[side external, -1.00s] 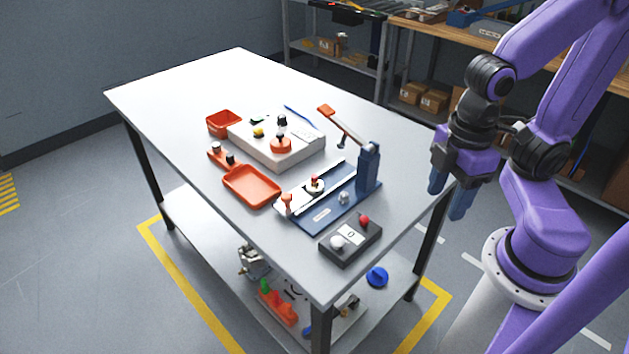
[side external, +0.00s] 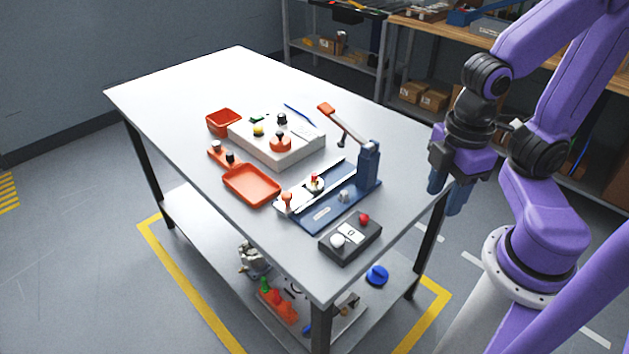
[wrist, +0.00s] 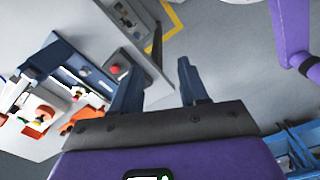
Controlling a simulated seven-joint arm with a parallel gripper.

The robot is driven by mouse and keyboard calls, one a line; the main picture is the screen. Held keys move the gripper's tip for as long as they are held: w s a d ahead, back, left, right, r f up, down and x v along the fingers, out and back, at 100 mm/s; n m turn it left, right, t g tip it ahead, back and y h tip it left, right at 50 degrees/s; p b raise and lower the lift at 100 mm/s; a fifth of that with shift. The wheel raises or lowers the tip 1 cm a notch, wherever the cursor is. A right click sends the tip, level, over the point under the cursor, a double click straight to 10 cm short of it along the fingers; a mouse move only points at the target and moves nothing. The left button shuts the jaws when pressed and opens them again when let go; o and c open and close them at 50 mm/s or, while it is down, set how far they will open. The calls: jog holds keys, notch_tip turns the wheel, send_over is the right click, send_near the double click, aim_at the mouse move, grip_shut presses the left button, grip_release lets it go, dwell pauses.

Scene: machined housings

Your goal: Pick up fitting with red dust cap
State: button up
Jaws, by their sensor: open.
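A small pale fitting with a red dust cap (side external: 315,181) stands on the blue fixture (side external: 318,215) near the front of the white table. My gripper (side external: 447,190) hangs off the table's right edge, well to the right of the fitting. Its blue fingers are apart with nothing between them; they also show in the wrist view (wrist: 160,85).
A blue post (side external: 369,165) with an orange-handled lever rises behind the fitting. A dark button box (side external: 350,240) lies in front. An orange tray (side external: 252,198), an orange bin (side external: 212,122) and a pale block (side external: 300,153) stand left and behind. The table's far left is clear.

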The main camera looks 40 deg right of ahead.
jog(key=w+a+f+n+t+h, duration=0.1)
jog(key=w+a+f+n+h, duration=0.15)
jog(key=w, duration=0.35)
jog(key=w+a+f+n+t+h, duration=0.1)
jog(key=w+a+n+h, duration=0.2)
jog(key=w, duration=0.4)
jog(key=n+t+h, duration=0.5)
jog(key=n+h, duration=0.1)
jog(key=n, duration=0.1)
send_near(314, 174)
jog(key=shift+m, duration=0.25)
jog(key=x, duration=0.4)
jog(key=shift+w+d+r, duration=0.1)
jog(key=shift+w+d, duration=0.1)
jog(key=shift+d, duration=0.2)
jog(key=shift+f+x, duration=0.25)
jog(key=shift+x, duration=2.35)
jog(key=shift+a, duration=0.1)
grip_shut()
